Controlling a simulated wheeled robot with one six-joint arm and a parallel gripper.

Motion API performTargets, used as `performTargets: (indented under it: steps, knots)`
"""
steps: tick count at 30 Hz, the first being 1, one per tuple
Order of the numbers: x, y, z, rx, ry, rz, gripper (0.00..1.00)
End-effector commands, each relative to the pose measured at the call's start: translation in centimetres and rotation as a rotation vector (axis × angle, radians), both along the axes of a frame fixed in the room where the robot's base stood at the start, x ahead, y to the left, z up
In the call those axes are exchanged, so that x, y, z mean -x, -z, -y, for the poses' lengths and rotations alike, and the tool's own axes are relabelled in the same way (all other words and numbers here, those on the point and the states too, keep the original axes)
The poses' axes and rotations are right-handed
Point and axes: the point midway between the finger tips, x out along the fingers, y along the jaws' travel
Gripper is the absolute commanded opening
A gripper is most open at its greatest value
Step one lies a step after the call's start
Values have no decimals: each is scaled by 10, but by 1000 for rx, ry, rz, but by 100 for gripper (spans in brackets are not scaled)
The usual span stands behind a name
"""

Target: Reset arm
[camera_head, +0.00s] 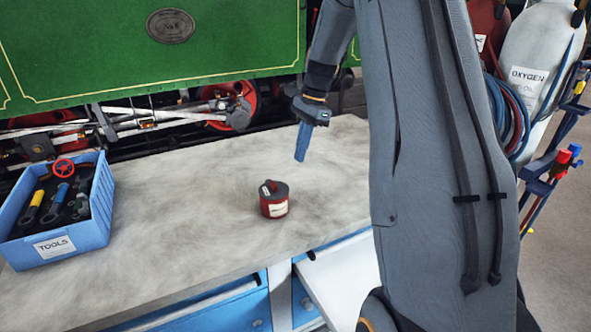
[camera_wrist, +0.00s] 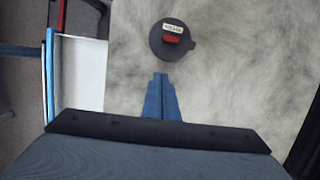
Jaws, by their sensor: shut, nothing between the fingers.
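My gripper (camera_head: 301,155) hangs over the grey bench top (camera_head: 190,220), with its blue fingers pointing down. The fingers are shut together and hold nothing; they also show in the wrist view (camera_wrist: 161,78). A small red pot with a dark lid (camera_head: 273,199) stands upright on the bench, left of and nearer than my gripper in the head view. In the wrist view the dark lid (camera_wrist: 161,45) lies just beyond the fingertips, apart from them. My arm fills the right middle of the head view and hides part of the bench.
A blue tools crate (camera_head: 62,246) stands on the bench at the left. A drawer (camera_head: 345,277) is open at the front. The green tram side (camera_head: 100,50) rises behind the bench. Gas cylinders (camera_head: 535,75) with hoses stand at the right. The bench right of the crate is mostly clear.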

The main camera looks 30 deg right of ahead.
Motion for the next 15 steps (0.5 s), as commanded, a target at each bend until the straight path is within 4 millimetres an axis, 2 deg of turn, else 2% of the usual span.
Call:
performTargets:
  steps: [4, 11, 15]
  knots:
    - [0, -12, 3, 1, 0, 1, 0]
    - [0, -17, 4, 0, 0, -1, 0]
    - [15, -13, -16, 26, -109, 26, 0]
